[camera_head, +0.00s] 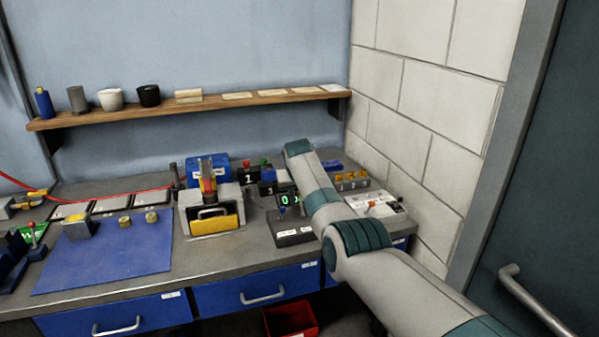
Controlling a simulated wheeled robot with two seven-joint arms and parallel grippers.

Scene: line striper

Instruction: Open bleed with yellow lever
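My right arm reaches in from the lower right over the bench. Its far teal end (298,147) is above the small display units near the back wall. I cannot make out the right gripper's fingers or anything held in them. No lever is clearly marked as the bleed. Yellow parts that show are small yellow knobs (351,176) on a block right of my arm, a yellow fitting (38,193) by the red hose at the far left, and a red-and-yellow upright part (208,180) on a grey machine (194,212). My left gripper is not in view.
A display unit (293,230) stands left of my arm, partly hidden by it. A white panel (383,208) lies to its right. A blue mat (105,258) with small parts covers the left bench. A shelf (200,106) runs along the wall. A red bin (291,321) is below.

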